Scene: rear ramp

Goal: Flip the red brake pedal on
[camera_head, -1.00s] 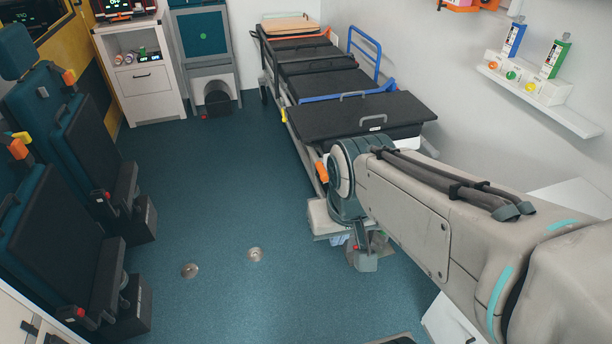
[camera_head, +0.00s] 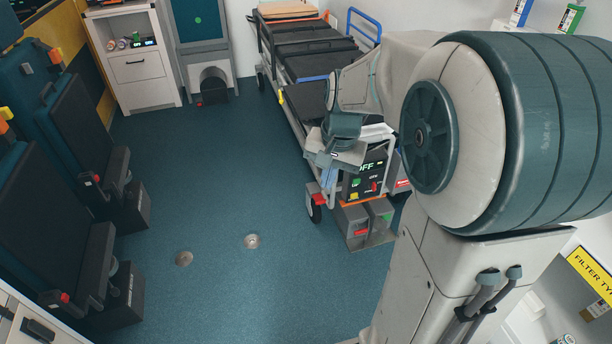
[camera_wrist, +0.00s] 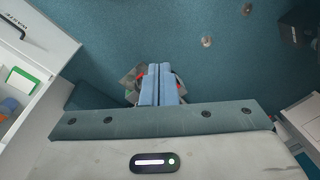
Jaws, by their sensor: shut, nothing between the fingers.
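At the near end of the stretcher, low by the floor, a grey pedal unit (camera_head: 352,241) carries a red-marked pedal (camera_head: 361,232) on the left and a green-marked one (camera_head: 387,217) on the right. Above it a black box (camera_head: 365,182) has a display reading OFF. My gripper (camera_head: 327,174) is at the left of this box, above and left of the pedals, apart from them. In the wrist view my gripper's blue fingers (camera_wrist: 160,68) are together with nothing between them. They hide most of a grey object with red and green bits behind them.
The stretcher (camera_head: 300,65) runs back along the right wall. Fold-down seats (camera_head: 75,130) line the left side. A white cabinet (camera_head: 140,68) stands at the back left. The blue floor (camera_head: 220,200) between is clear, with two round metal discs set in it.

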